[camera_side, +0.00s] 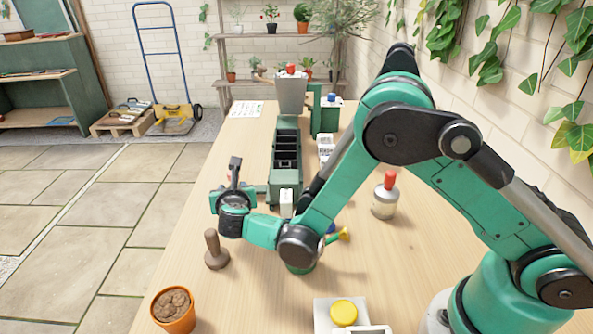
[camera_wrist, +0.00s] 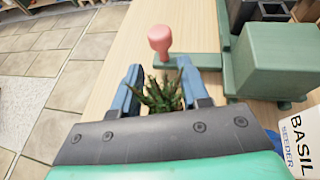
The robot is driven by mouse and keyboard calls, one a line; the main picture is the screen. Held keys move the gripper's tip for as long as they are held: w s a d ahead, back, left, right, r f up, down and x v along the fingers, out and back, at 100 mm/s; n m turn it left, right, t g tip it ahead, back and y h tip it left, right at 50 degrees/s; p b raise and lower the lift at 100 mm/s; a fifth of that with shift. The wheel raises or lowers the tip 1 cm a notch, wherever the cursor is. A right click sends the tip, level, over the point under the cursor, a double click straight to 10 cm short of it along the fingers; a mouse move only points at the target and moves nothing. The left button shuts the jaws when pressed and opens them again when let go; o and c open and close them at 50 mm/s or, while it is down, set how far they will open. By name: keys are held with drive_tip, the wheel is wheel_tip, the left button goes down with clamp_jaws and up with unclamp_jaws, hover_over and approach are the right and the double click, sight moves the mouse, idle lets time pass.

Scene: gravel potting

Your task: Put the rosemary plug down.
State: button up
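The rosemary plug (camera_wrist: 162,93) shows in the wrist view as a tuft of dark green leaves between the two blue fingers of my gripper (camera_wrist: 162,85). The fingers appear closed around it, and its lower part is hidden behind the gripper body. In the side view, my wrist is over the left part of the table, near the front end of the green machine (camera_side: 287,150). The fingers and the plug cannot be made out there.
A terracotta pot (camera_side: 174,310) with brown fill and a brown wooden tool (camera_side: 215,250) stand at the front left. A basil seeder box (camera_wrist: 303,145) and pink knob (camera_wrist: 160,38) show in the wrist view.

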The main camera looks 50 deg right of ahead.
drive_tip(key=v, duration=0.5)
drive_tip(key=shift+s+r, duration=0.25)
drive_tip(key=shift+r, duration=0.05)
drive_tip(key=s+d+r+m+g+y, duration=0.2)
drive_tip(key=s+m, duration=0.4)
drive_tip(key=m, duration=0.7)
drive_tip(key=s+d+r+m+g+y, duration=0.2)
drive_tip(key=s+d+r+m+y, duration=0.2)
drive_tip(key=m, duration=1)
drive_tip(key=s+d+r, duration=0.1)
drive_tip(key=s+d, duration=0.1)
drive_tip(key=s, duration=0.1)
drive_tip(key=shift+s+d+r, duration=0.2)
drive_tip(key=shift+s+d, duration=0.05)
drive_tip(key=shift+o, duration=0.5)
drive_tip(key=s+m+y, duration=0.1)
drive_tip(key=m, duration=0.1)
drive_tip(key=shift+s+a+m, duration=0.1)
drive_tip(key=shift+s+m, duration=0.05)
drive_tip(key=shift+m, duration=0.15)
